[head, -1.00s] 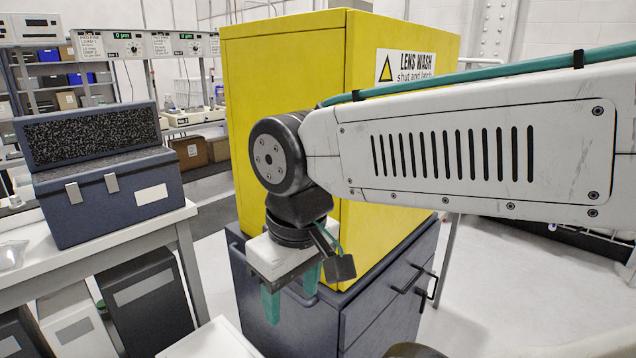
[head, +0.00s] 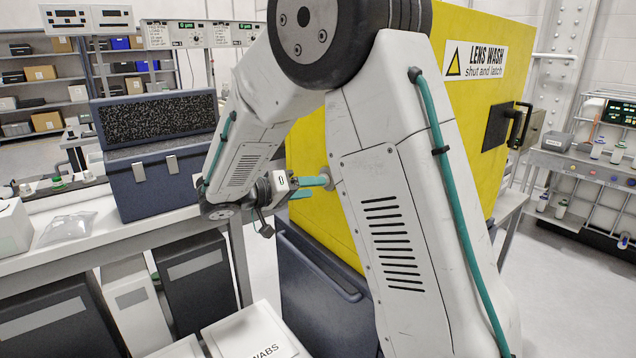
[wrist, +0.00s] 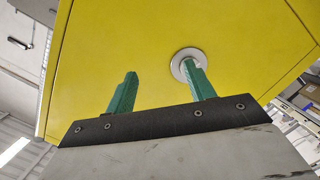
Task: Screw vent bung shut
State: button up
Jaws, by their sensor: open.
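The vent bung appears as a round pale grey disc on the yellow cabinet's side; in the head view the bung (head: 335,173) is partly hidden by my arm. It also shows in the wrist view, where the bung (wrist: 177,63) sits behind the right-hand finger, which covers part of it. My gripper (head: 319,187) is open, its two green fingers pointing toward the yellow panel. In the wrist view the gripper (wrist: 160,70) has plain yellow panel between its fingers, so the bung is not centred between them. I cannot tell whether a finger touches it.
The yellow lens wash cabinet (head: 470,110) stands on a dark blue drawer base (head: 320,290). A bench (head: 110,235) at left carries an open blue case (head: 160,185) close to my forearm. White boxes (head: 250,335) stand low in front. Open floor (head: 560,290) shows at right.

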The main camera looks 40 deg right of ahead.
jog(key=w+a+f+t+h, duration=0.1)
jog(key=w+f+t+h, duration=0.1)
jog(key=w, duration=0.3)
jog(key=d, duration=0.7)
jog(key=shift+d+m, duration=0.3)
jog(key=shift+w, duration=0.1)
jog(key=c, duration=1)
